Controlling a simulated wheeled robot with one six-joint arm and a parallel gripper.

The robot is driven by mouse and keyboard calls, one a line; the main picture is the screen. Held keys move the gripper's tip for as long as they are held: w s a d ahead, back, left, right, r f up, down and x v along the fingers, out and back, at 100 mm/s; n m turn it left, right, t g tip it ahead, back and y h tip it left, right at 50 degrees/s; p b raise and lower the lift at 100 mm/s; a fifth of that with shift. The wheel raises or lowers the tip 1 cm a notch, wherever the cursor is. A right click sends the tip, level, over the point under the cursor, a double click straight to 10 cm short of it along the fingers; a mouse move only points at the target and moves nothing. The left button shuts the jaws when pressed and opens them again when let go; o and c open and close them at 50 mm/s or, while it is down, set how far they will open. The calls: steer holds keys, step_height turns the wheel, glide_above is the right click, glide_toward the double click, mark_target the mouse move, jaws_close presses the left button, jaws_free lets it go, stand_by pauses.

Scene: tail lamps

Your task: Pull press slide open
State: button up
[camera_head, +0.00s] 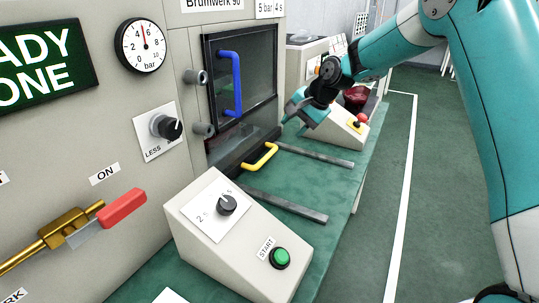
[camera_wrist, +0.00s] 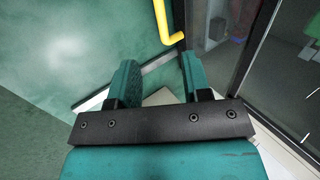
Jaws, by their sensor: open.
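The press slide's yellow handle (camera_head: 262,158) sticks out low at the front of the press, below the blue-handled door. The dark slide front (camera_head: 232,160) is behind it, and most of the slide is hidden inside the press. My gripper (camera_head: 293,117) is open and empty. It is above and to the right of the yellow handle, apart from it. In the wrist view, the yellow handle (camera_wrist: 162,20) is at the top edge, beyond the two spread fingers of my gripper (camera_wrist: 158,70).
Two grey rails (camera_head: 285,205) (camera_head: 315,155) lie on the green bench. A sloped box with a green START button (camera_head: 280,257) stands in front, and another with a red knob (camera_head: 361,118) behind. The door's blue handle (camera_head: 236,85) is above the slide.

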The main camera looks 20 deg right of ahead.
mark_target(267, 157)
steer(key=x, duration=1.4)
steer(key=shift+w+a+f, duration=0.1)
steer(key=shift+a+f, duration=0.05)
steer(key=shift+a, duration=0.05)
jaws_close()
